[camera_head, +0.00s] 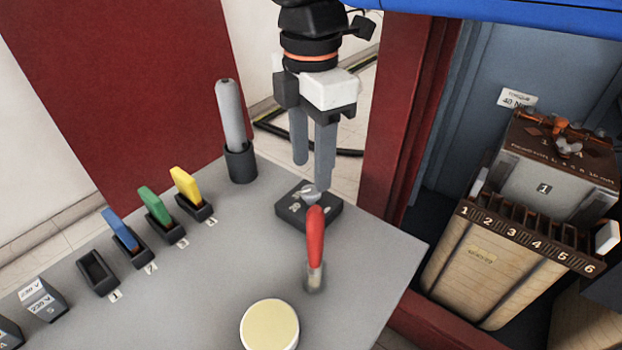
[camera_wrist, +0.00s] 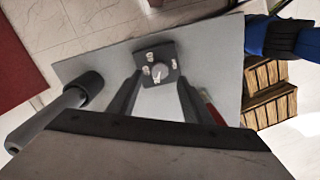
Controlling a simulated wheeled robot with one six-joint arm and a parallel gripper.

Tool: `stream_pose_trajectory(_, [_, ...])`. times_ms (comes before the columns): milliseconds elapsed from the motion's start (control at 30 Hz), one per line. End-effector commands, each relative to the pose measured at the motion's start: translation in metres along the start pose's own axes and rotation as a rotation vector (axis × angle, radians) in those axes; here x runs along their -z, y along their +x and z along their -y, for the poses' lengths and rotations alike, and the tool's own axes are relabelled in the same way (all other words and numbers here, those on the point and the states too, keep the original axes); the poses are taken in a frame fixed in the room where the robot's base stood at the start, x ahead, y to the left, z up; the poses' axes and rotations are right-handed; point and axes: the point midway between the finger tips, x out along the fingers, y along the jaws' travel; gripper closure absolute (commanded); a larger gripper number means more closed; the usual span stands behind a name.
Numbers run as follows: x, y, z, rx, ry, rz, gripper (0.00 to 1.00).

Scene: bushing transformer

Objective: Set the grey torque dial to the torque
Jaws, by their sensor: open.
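The grey torque dial (camera_head: 311,192) sits on a dark square block (camera_head: 289,211) near the table's far right edge. The wrist view shows the round dial (camera_wrist: 159,71) from above, with pale marks around it, too small to read. My gripper (camera_head: 311,176) is open and points down just above the dial. In the wrist view its two fingers (camera_wrist: 158,82) stand to either side of the dial, apart from each other. I cannot tell whether either finger touches it.
A red-handled tool (camera_head: 315,238) stands close in front of the block. A grey cylinder in a dark holder (camera_head: 241,162) stands at the left. Blue, green and yellow pieces stand in slots. A round cream-topped object (camera_head: 270,325) is in front. A transformer (camera_head: 505,245) stands right.

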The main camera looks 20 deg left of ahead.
Motion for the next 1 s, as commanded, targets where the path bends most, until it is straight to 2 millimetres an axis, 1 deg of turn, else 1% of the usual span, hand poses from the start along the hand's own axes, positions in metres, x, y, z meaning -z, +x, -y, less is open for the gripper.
stream_pose_trajectory(33, [0.0,0.009,0.0,0.002,0.0,0.0,0.55])
stream_pose_trajectory(100, [0.0,0.019,0.001,0.002,0.0,0.0,0.55])
stream_pose_trajectory(300, [0.0,0.039,0.0,0.001,0.0,0.0,0.55])
stream_pose_trajectory(433, [0.0,0.044,0.0,0.001,0.0,0.0,0.55])
stream_pose_trajectory(700, [0.0,0.045,0.0,0.0,0.0,0.0,0.55])
stream_pose_trajectory(733, [0.0,0.045,0.0,0.0,0.0,0.0,0.6])
stream_pose_trajectory(767, [0.0,0.045,0.0,0.0,0.0,0.0,0.67])
stream_pose_trajectory(800, [0.0,0.045,0.0,0.0,0.0,0.0,0.77])
stream_pose_trajectory(867, [0.0,0.045,0.0,0.0,0.0,0.0,0.91])
stream_pose_trajectory(900, [0.0,0.045,0.0,0.0,0.0,0.0,0.96])
stream_pose_trajectory(1000, [0.0,0.045,0.0,0.0,0.001,0.0,0.96])
